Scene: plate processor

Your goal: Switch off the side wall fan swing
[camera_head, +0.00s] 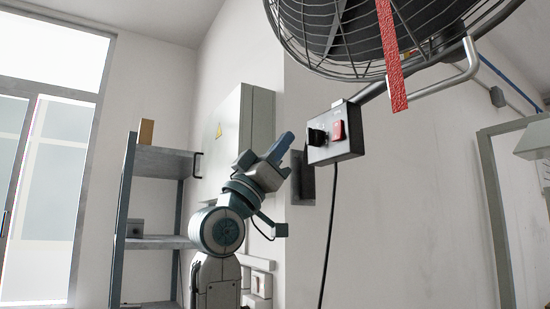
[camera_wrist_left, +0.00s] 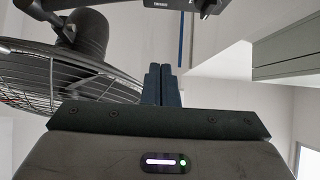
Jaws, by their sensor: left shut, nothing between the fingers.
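The side wall fan (camera_head: 370,35) is at the top right in the head view, with a dark round cage. Below it hangs a grey control box (camera_head: 345,151) with a black knob (camera_head: 317,137) and a red switch (camera_head: 339,131). My left gripper (camera_head: 286,140) is shut and empty, just left of the box and apart from the knob. In the left wrist view its closed blue fingers (camera_wrist_left: 161,85) point up the picture. The fan (camera_wrist_left: 75,78) shows at left there, and part of the control box (camera_wrist_left: 165,4) is cut off at the top edge. My right gripper is not in view.
A red strip (camera_head: 392,60) hangs in front of the fan. A black cable (camera_head: 328,235) runs down from the box. A grey wall cabinet (camera_head: 240,125) and a shelf rack (camera_head: 158,161) stand behind my left arm.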

